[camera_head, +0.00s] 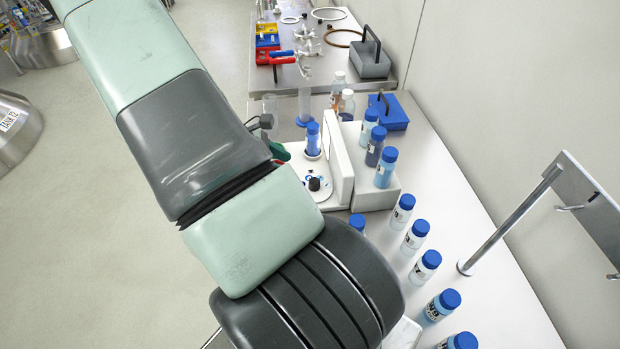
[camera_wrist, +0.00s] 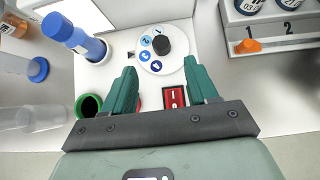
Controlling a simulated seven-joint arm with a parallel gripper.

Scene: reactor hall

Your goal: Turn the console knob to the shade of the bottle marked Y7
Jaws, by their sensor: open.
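The console (camera_head: 337,190) has a white round dial (camera_head: 306,195) with a dark knob (camera_head: 315,184). In the wrist view the black knob (camera_wrist: 160,45) sits on the dial (camera_wrist: 176,66), among round patches in blue shades. My gripper (camera_wrist: 160,67) is open and empty; its green fingers lie on the near side of the dial, apart from the knob. In the head view my arm hides most of the gripper. Bottles with blue caps stand in a rack (camera_head: 376,195) and in a row, including one bottle (camera_head: 424,266). I cannot read which is marked Y7.
A blue bottle (camera_wrist: 75,37) stands in a white holder beside the dial. A red rocker switch (camera_wrist: 174,97) and a green-rimmed dark opening (camera_wrist: 89,105) lie near my fingers. The numbered rack (camera_wrist: 280,40) is at upper right. A metal post (camera_head: 510,220) rises at right.

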